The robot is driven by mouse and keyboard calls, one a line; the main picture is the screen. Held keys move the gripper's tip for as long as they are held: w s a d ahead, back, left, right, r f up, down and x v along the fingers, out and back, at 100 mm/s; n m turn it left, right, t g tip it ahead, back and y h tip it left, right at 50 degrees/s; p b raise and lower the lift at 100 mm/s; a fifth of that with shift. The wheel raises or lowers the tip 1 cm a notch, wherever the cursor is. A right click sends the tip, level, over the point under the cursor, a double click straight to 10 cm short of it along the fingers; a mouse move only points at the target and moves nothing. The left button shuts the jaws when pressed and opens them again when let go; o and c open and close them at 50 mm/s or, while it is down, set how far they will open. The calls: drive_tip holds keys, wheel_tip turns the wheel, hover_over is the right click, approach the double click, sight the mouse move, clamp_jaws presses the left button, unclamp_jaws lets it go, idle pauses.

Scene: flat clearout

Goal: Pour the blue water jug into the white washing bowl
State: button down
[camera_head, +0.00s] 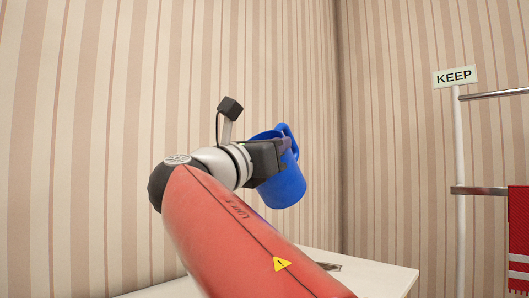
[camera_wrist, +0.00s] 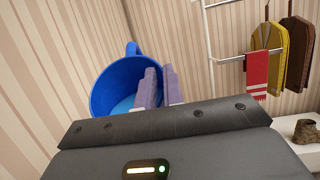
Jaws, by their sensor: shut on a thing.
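The blue water jug (camera_head: 284,186) is held up in the air above a white surface in the head view, tilted a little. In the wrist view the jug (camera_wrist: 106,92) shows its open mouth, with lighter blue, water-like contents inside. My gripper (camera_wrist: 158,88) is shut on the jug's near wall, its purple-grey fingers at the rim. In the head view my gripper (camera_head: 283,146) meets the jug at its upper side, and the handle rises behind. The white washing bowl cannot be made out in either view.
A white tabletop (camera_head: 375,274) lies below the jug, with a small flat dark item (camera_head: 328,266) on it. A rail with a red towel (camera_head: 518,235) and a KEEP sign (camera_head: 455,76) stands right. Yellow and brown hanging things (camera_wrist: 264,55) and a brown boot (camera_wrist: 305,131) show in the wrist view.

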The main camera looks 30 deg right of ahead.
idle(0.3)
drive_tip(key=shift+s+a+f+t+h+b, duration=0.15)
drive_tip(key=shift+f+t+h+b, duration=0.35)
drive_tip(key=shift+b, duration=0.7)
drive_tip(key=shift+a+r+h, duration=0.1)
drive_tip(key=shift+r+h, duration=0.05)
drive_tip(key=shift+h, duration=0.15)
drive_tip(key=shift+b, duration=0.3)
drive_tip(key=shift+f+h+b, duration=0.3)
drive_tip(key=shift+f+b, duration=0.1)
drive_tip(key=shift+b, duration=0.15)
drive_tip(key=shift+a+f+h+b, duration=0.15)
drive_tip(key=shift+a+h+b, duration=0.05)
drive_tip(key=shift+h+b, duration=0.15)
